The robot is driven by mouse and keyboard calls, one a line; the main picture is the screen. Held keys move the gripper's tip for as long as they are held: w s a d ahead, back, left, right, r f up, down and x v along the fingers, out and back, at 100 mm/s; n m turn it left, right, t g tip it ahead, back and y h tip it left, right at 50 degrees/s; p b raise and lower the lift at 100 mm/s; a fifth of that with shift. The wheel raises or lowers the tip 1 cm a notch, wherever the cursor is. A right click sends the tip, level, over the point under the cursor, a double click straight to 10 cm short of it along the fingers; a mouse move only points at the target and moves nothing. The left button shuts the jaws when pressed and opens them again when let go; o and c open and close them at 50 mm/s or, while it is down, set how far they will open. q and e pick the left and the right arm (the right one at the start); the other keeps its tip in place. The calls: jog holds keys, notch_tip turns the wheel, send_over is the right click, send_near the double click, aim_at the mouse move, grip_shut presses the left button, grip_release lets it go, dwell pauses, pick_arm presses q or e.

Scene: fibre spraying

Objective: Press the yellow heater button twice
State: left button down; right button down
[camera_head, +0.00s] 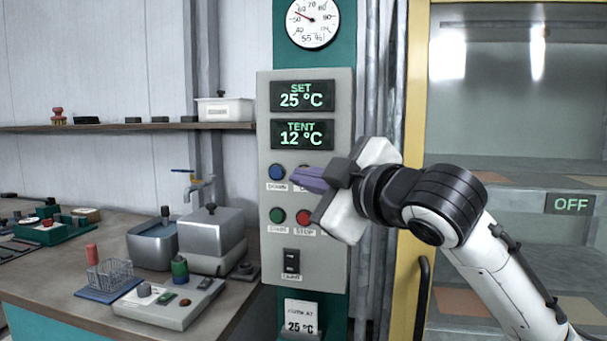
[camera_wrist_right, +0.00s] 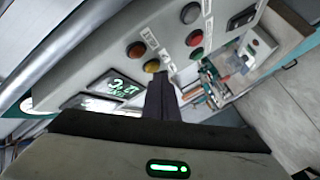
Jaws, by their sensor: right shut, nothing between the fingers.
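The heater panel (camera_head: 345,100) is a grey box on a teal post. The yellow button (camera_wrist_right: 152,65) shows in the right wrist view, beside an orange-red button (camera_wrist_right: 136,50). In the head view I do not see the yellow button; my right gripper covers part of the panel there. My right gripper (camera_head: 293,178) is shut and empty, its dark fingers pointing at the upper button row. In the wrist view its fingertips (camera_wrist_right: 158,76) are close to the yellow button; I cannot tell whether they touch. My left gripper is not in view.
A blue button (camera_head: 277,172), a green button (camera_head: 278,215) and a red button (camera_head: 303,217) sit on the panel. Displays read SET 25 °C and TENT 12 °C. A black switch (camera_head: 291,261) is below. A yellow-framed glass cabinet (camera_head: 416,100) stands right, its sign reading OFF.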

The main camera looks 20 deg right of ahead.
jog(key=shift+w+d, duration=0.2)
jog(key=shift+w, duration=0.1)
dwell(0.4)
jog(key=shift+s+a+p, duration=0.45)
jog(key=shift+s, duration=0.25)
jog(key=s+a, duration=0.1)
jog(key=s, duration=0.1)
jog(key=s+a+p, duration=0.1)
jog(key=s, duration=0.1)
jog(key=shift+a, duration=0.4)
dwell(0.8)
